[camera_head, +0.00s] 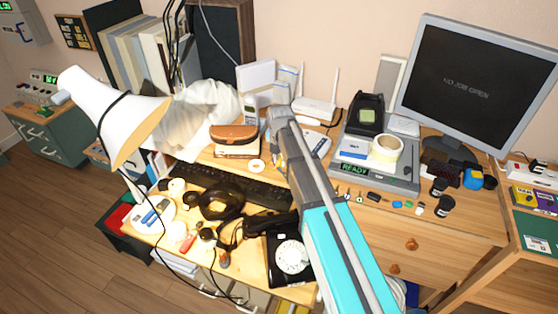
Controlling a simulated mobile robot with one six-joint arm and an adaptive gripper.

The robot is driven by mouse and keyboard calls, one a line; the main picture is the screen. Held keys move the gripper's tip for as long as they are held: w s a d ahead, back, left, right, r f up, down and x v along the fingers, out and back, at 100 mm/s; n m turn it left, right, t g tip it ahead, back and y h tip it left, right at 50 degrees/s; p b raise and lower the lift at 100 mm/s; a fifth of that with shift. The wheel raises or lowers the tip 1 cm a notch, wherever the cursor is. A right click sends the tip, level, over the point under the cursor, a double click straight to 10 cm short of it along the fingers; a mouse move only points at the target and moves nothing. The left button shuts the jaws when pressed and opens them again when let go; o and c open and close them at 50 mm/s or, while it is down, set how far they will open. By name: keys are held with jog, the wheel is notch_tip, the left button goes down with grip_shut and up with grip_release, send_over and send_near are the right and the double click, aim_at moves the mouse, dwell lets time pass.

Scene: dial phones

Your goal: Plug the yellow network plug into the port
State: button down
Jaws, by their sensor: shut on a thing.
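My arm reaches in from the lower right across the desk. Its far end lies in front of the back of the desk, near the white router with antennas (315,108). My gripper's jaws cannot be made out; they seem hidden behind the arm. I cannot make out the yellow network plug or what the jaws hold. The port cannot be made out either. A black dial phone (291,257) stands at the desk's front, left of the arm, partly covered by it.
A white lamp (115,105) leans over the left side. A grey device reading READY (380,170) and a monitor (480,85) stand right. Small parts lie along the front edge.

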jog(key=shift+w+d, duration=0.55)
jog(key=shift+w, duration=0.3)
dwell(1.0)
jog(key=c, duration=0.5)
grip_release()
jog(key=shift+r, duration=0.15)
